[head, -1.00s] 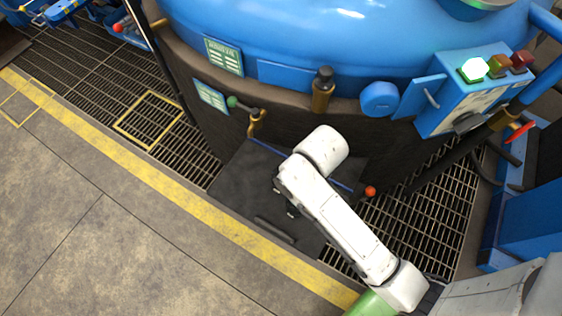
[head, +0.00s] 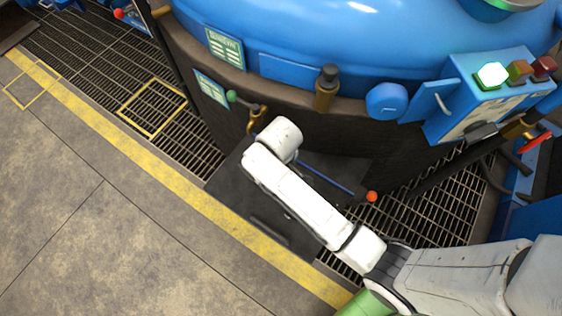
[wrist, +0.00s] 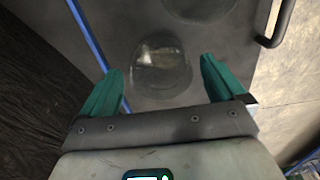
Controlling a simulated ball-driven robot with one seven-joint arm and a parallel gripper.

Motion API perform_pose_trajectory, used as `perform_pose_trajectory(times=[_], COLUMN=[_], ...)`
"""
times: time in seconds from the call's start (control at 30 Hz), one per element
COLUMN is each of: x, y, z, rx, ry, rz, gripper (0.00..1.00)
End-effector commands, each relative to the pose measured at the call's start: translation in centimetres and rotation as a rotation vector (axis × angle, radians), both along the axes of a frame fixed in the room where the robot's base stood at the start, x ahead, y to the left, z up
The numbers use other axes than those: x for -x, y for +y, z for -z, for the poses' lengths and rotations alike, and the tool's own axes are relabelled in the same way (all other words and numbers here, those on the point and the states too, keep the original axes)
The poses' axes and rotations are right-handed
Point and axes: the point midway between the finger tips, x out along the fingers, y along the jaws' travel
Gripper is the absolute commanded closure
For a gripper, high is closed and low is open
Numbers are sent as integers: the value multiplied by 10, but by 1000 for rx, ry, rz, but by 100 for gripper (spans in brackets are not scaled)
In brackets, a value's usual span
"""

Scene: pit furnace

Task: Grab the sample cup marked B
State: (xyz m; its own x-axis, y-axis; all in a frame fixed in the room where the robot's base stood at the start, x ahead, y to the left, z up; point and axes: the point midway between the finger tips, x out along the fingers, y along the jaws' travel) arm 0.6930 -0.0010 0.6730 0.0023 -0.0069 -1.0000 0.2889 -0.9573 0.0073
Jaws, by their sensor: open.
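A clear, glass-like cup (wrist: 160,62) shows in the wrist view, just ahead of and between the fingertips of my gripper (wrist: 161,74). The two teal fingers are spread open, one to each side of it, and hold nothing. I cannot tell whether the fingers are at the cup's height or above it. No letter B is readable on the cup. A second round shape (wrist: 200,6) is cut off at the top of the wrist view; it may be another cup. In the head view my white arm hides the gripper and the cups.
A dark tray or platform (head: 232,190) lies beside the blue furnace (head: 310,38), with a blue rod (head: 325,178) along its back and a dark handle (wrist: 284,20) at its edge. A red-orange knob (head: 372,197) is at the right. Open floor (head: 60,190) lies left.

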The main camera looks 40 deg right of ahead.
Motion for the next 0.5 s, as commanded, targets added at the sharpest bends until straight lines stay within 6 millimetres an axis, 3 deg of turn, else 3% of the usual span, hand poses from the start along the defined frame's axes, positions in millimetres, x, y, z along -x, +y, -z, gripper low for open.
perform_pose_trajectory(times=[0.2,0.5], x=[2,2], y=[0,0], z=[29,34], rx=[1,0], ry=[2,0], rz=[0,0], gripper=[3,3])
